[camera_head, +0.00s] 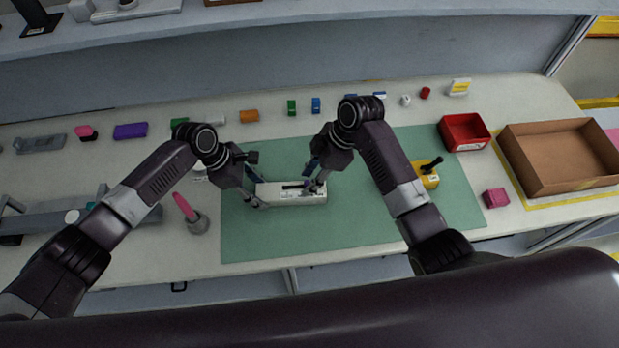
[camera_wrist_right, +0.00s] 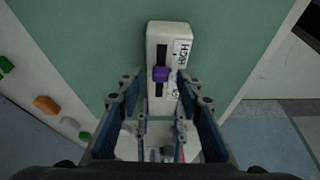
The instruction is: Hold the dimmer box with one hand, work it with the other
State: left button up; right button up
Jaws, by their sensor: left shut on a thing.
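The dimmer box (camera_head: 290,197) is a long white box with a dark slot, lying on the green mat (camera_head: 350,235). In the right wrist view the dimmer box (camera_wrist_right: 163,35) shows a purple slider knob (camera_wrist_right: 161,74) in its slot and a label reading HIGH near one end. My left gripper (camera_head: 256,196) is shut on the left end of the box. My right gripper (camera_head: 314,183) is over the right part of the box. In its wrist view the right gripper (camera_wrist_right: 158,88) has its fingers apart, on either side of the knob, with nothing gripped.
A yellow box with a black lever (camera_head: 427,178) stands right of my right arm. A red bin (camera_head: 465,146), a cardboard box (camera_head: 560,180) and a pink block (camera_head: 495,198) are further right. Small coloured blocks line the back.

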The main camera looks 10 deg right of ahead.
aim_at(282, 188)
pick_arm(q)
jog(key=shift+f, duration=0.1)
pick_arm(e)
jog(key=shift+a+f, duration=0.1)
jog(key=shift+f, duration=0.1)
grip_shut()
pick_arm(q)
jog(key=shift+s, duration=0.1)
pick_arm(e)
jog(key=a, duration=0.6)
jog(key=shift+w, duration=0.15)
pick_arm(q)
jog(key=shift+d, duration=0.1)
pick_arm(e)
jog(key=shift+c, duration=0.9)
grip_release()
jog(key=shift+o, duration=0.9)
jog(key=shift+d, duration=0.1)
